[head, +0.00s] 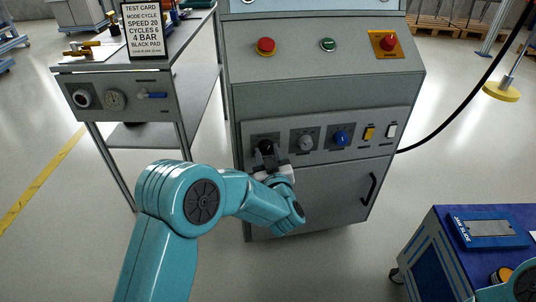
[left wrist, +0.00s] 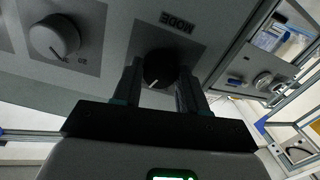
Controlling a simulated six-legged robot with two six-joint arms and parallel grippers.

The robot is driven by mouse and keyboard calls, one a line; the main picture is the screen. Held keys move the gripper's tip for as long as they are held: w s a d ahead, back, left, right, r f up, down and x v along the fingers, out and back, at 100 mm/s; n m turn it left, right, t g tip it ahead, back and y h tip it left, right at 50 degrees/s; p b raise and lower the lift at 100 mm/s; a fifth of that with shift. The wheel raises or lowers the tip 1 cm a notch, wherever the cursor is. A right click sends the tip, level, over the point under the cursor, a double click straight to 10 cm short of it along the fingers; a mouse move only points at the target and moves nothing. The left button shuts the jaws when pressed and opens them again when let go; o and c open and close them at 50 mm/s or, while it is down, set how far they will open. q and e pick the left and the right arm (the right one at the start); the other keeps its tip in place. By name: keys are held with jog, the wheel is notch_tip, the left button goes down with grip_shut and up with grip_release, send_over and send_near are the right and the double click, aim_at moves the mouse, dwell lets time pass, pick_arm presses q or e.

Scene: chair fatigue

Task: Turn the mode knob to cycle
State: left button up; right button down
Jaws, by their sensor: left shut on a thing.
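The black mode knob (head: 264,146) is at the left end of the control strip on the grey cabinet, partly hidden by my left gripper (head: 270,158). In the left wrist view the knob (left wrist: 160,66) sits under an upside-down MODE label (left wrist: 178,22). A white pointer mark shows on its lower edge in that picture. My left gripper (left wrist: 158,76) has one finger on each side of the knob and is shut on it. The position words around the knob are hidden or too small to read. My right gripper is not in view.
A grey knob (head: 306,142), a blue knob (head: 341,137), and yellow (head: 369,133) and white (head: 391,131) switches are to the right. A red button (head: 265,46) is above. A test card (head: 143,30) stands on the left bench (head: 140,75). A blue cart (head: 437,250) is lower right.

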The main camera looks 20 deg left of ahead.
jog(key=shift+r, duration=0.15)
pick_arm(q)
jog(key=m+p, duration=0.2)
jog(key=m, duration=0.1)
jog(key=shift+r, duration=0.1)
jog(key=m+p, duration=0.2)
jog(key=m, duration=0.1)
jog(key=shift+m, duration=0.3)
jog(key=shift+m+p, duration=0.45)
jog(key=shift+m, duration=0.15)
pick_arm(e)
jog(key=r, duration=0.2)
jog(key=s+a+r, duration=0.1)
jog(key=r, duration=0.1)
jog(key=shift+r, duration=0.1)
pick_arm(q)
jog(key=o, duration=1)
jog(key=shift+o, duration=0.2)
jog(key=p+v, duration=0.3)
jog(key=v, duration=1.3)
jog(key=shift+s, duration=0.2)
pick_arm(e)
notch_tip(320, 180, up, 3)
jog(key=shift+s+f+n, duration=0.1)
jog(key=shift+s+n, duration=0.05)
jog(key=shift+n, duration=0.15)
pick_arm(q)
jog(key=shift+f, duration=0.2)
